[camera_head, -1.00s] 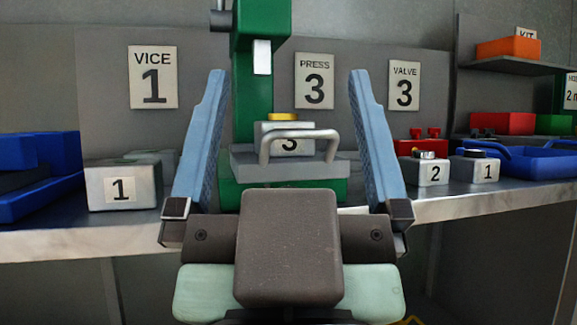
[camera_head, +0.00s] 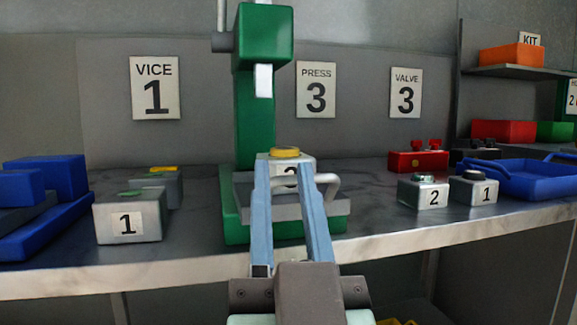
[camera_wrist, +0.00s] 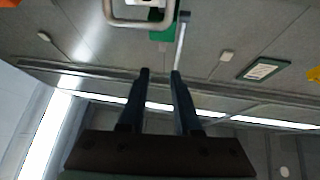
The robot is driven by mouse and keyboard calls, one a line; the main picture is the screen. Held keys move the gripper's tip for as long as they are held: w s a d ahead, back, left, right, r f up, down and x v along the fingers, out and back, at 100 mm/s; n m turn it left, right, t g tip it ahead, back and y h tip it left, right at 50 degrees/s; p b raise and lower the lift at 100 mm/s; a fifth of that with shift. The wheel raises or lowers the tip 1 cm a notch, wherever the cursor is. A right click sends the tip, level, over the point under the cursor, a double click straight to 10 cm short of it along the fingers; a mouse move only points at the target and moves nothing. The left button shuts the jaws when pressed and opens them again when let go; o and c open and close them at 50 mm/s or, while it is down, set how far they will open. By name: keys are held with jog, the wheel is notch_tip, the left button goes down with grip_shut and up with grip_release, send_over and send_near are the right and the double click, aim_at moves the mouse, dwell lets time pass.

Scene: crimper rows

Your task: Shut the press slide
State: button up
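The green press (camera_head: 253,120) stands on the bench under the PRESS 3 sign. Its grey slide (camera_head: 240,208) lies low over the green base, with a bent metal handle (camera_head: 332,188) at the front. A block with a yellow top (camera_head: 285,152) and a partly hidden label sits on the slide, in front of the press column. My gripper (camera_head: 282,170) is in front of the slide, its fingers drawn fairly close with a gap between them. In the wrist view, the handle (camera_wrist: 140,24) is beyond the fingertips and nothing shows between the fingers. Contact with the handle cannot be told.
A block labelled 1 (camera_head: 128,216) and a blue vice (camera_head: 45,200) are to the left. Small blocks labelled 2 (camera_head: 424,191) and 1 (camera_head: 473,187), a red valve (camera_head: 418,160) and a blue tray (camera_head: 535,180) are to the right. The bench's front edge runs below.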

jog(key=w+g+p, duration=0.1)
jog(key=p, duration=0.2)
jog(key=w+f+m+g+y+p, duration=0.1)
jog(key=p, duration=0.2)
jog(key=w+m+g+y+p, duration=0.1)
jog(key=p, duration=0.2)
jog(key=shift+w+d+f, duration=0.15)
jog(key=shift+w+f, duration=0.2)
jog(key=shift+w, duration=0.05)
grip_shut()
jog(key=m+g+p, duration=0.1)
jog(key=p, duration=0.1)
jog(key=shift+f+p, duration=0.35)
jog(key=shift+p, duration=0.05)
jog(key=m+g+p, duration=0.3)
jog(key=m+p, duration=0.9)
jog(key=p, duration=1.1)
send_near(279, 206)
jog(key=p+x, duration=0.3)
jog(key=x, duration=0.4)
jog(key=shift+p, duration=0.35)
